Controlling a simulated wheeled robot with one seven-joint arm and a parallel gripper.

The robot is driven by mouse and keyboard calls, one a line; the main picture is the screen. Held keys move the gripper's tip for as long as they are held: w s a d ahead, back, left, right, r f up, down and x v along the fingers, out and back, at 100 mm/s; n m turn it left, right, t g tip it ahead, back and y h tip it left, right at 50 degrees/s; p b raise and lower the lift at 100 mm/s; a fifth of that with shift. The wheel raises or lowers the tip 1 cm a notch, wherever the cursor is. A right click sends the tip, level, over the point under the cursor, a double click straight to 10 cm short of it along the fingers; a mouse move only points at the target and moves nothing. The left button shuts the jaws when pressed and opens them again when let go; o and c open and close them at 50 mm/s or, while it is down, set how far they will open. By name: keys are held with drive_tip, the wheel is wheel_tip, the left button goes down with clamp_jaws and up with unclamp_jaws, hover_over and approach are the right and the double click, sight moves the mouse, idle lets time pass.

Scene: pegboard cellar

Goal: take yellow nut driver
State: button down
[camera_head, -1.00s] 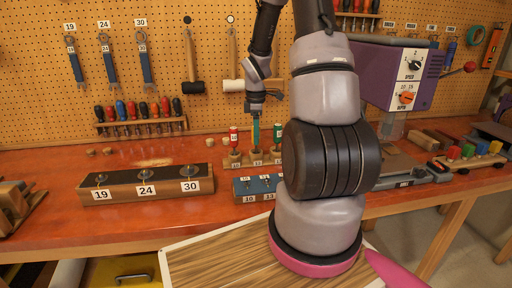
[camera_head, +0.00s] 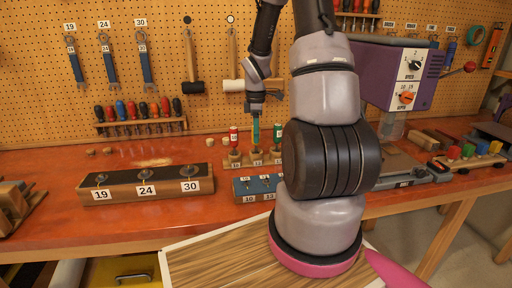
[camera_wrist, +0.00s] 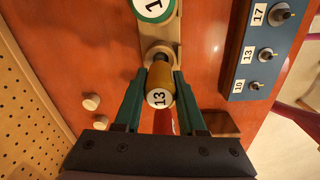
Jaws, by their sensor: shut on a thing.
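The yellow nut driver (camera_wrist: 160,80), with a white cap marked 13, stands in the wooden rack (camera_wrist: 160,45) in the wrist view. The green fingers of my gripper (camera_wrist: 160,96) are on either side of its handle and shut on it. In the head view my gripper (camera_head: 255,140) points down over the rack (camera_head: 262,160), and the yellow handle is hidden by it. A red nut driver (camera_head: 234,138) stands to the left and a green one (camera_head: 278,134) to the right. In the wrist view the green one (camera_wrist: 154,8) is at the top.
A blue block (camera_head: 257,184) with nuts marked 10, 13 and 17 lies in front of the rack. A wooden block (camera_head: 146,186) marked 19, 24, 30 lies left. The pegboard (camera_head: 70,60) with tools is behind. The orange bench (camera_head: 100,230) has clear room in front.

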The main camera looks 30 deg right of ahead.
idle(0.8)
wheel_tip(320, 180, up, 10)
drive_tip(key=shift+r, duration=0.1)
drive_tip(key=c, duration=1.2)
unclamp_jaws()
clamp_jaws()
